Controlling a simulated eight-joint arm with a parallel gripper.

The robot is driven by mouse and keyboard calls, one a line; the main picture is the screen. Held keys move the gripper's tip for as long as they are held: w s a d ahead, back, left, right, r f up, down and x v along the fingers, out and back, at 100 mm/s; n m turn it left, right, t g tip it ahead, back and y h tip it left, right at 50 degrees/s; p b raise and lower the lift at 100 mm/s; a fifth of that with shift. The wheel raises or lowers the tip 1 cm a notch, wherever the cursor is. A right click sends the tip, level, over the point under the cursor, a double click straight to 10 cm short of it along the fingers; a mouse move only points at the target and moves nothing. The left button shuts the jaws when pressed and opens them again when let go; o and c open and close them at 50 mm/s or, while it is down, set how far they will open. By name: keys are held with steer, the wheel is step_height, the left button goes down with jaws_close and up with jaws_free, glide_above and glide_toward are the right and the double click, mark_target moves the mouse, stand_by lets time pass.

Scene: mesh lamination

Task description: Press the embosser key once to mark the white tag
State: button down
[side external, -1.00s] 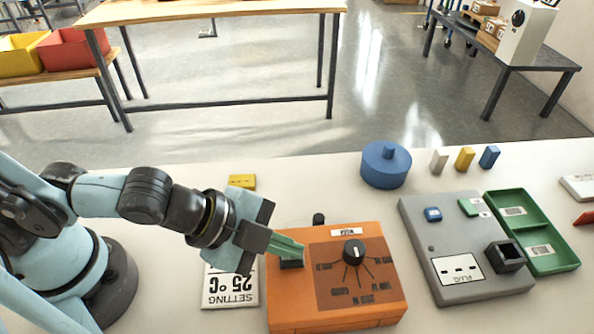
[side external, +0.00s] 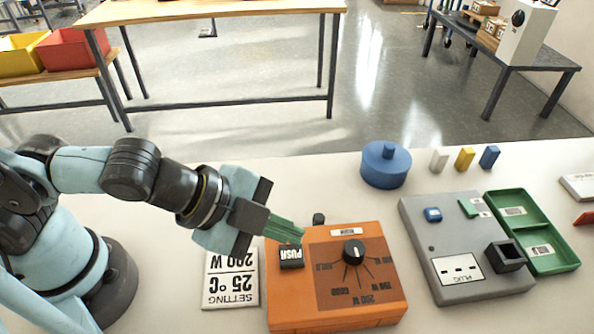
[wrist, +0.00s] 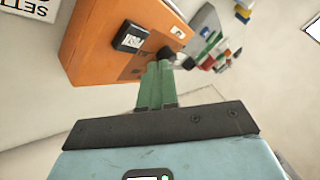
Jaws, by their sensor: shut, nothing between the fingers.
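An orange box (side external: 337,312) stands on the white table and carries a black key marked PUSH (side external: 291,257) at its upper left. A black dial (side external: 354,251) sits on its brown panel. A small white label (side external: 346,231) with dark marks, too small to read, is at the box's far edge; I cannot tell if it is the white tag. My gripper (side external: 298,236) is shut and empty, its green fingers above and beyond the key, apart from it. In the wrist view the key (wrist: 130,38) shows clear of the fingertips (wrist: 158,66).
A card reading SETTING 25 °C 200 W (side external: 231,277) lies left of the box. A grey plug unit (side external: 450,215), a green tray (side external: 556,262), a blue lidded cylinder (side external: 386,167) and small white, yellow and blue blocks (side external: 465,159) lie to the right.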

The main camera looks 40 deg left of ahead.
mark_target(284, 255)
steer(key=shift+r, duration=1.5)
steer(key=w+a+n+y, duration=0.3)
steer(key=a+n, duration=0.5)
steer(key=a, duration=0.3)
steer(key=w+a+n+y, duration=0.2)
steer(key=a+n, duration=0.6)
steer(key=a, duration=0.4)
steer(key=shift+w+n+y, duration=0.4)
steer(key=shift+w, duration=0.2)
steer(key=shift+f, duration=0.1)
